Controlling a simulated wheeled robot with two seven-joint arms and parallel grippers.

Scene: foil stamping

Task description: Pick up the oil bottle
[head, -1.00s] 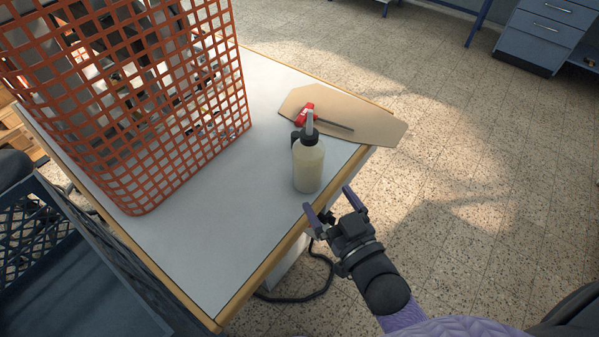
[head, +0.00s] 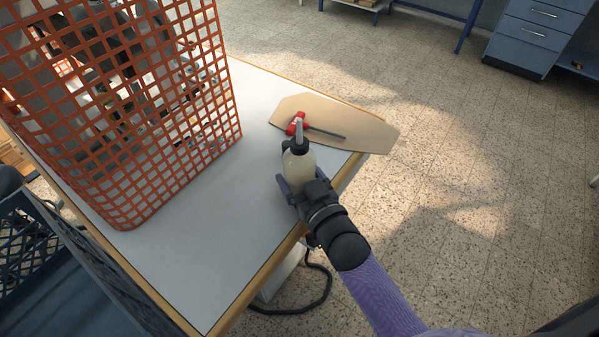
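The oil bottle (head: 299,166) is a clear bottle of pale yellow liquid with a black collar and a grey spout. It stands upright on the white-topped table (head: 207,238), near its right edge. My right gripper (head: 300,176) has reached the bottle from the front right. Its purple fingers are spread, one on each side of the lower body. They look open, and contact with the bottle cannot be made out. The bottle's base is partly hidden by the gripper. My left gripper is not in view.
A tall orange mesh basket (head: 190,150) with items inside stands on the table's left. Behind the bottle lie a tan board (head: 365,134) and a red-handled tool (head: 296,123). A blue crate (head: 60,290) is at lower left. The table's front is clear.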

